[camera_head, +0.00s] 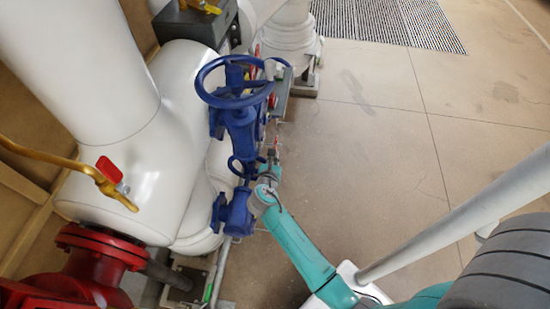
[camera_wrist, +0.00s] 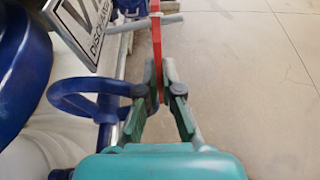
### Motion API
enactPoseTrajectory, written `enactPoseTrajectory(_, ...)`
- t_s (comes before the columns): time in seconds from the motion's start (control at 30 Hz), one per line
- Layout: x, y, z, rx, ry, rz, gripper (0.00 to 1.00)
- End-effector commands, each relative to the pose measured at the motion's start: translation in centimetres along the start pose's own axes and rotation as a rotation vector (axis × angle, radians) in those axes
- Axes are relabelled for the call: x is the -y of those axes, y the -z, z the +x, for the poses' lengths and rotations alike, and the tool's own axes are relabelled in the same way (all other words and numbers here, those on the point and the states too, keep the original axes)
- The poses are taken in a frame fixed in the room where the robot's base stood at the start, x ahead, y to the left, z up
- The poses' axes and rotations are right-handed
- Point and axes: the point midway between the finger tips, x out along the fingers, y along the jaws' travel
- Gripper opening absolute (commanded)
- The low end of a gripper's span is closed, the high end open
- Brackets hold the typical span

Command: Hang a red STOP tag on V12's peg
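My gripper (camera_wrist: 160,68) is shut on a thin red tag (camera_wrist: 156,40), seen edge-on in the wrist view, so its lettering is hidden. The tag stands up from the fingertips and crosses a grey peg (camera_wrist: 174,18) near its top, where a small pale part shows. I cannot tell whether the tag is around the peg or only in front of it. The peg sticks out to the right beside a white sign plate (camera_wrist: 88,24) whose lettering starts with "V"; the number is cut off. In the head view my gripper (camera_head: 270,170) is beside the blue valve, low and small.
A blue valve with a large handwheel (camera_head: 235,82) stands left of my arm; a smaller blue handwheel (camera_wrist: 92,100) is close left of my fingers.

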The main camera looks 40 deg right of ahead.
Motion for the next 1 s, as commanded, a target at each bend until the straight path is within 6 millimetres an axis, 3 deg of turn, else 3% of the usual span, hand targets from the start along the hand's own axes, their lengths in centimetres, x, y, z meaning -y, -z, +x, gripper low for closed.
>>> enactPoseTrajectory(1.0,-0.70,0.56,0.25,0.000,0.000,0.001,0.00)
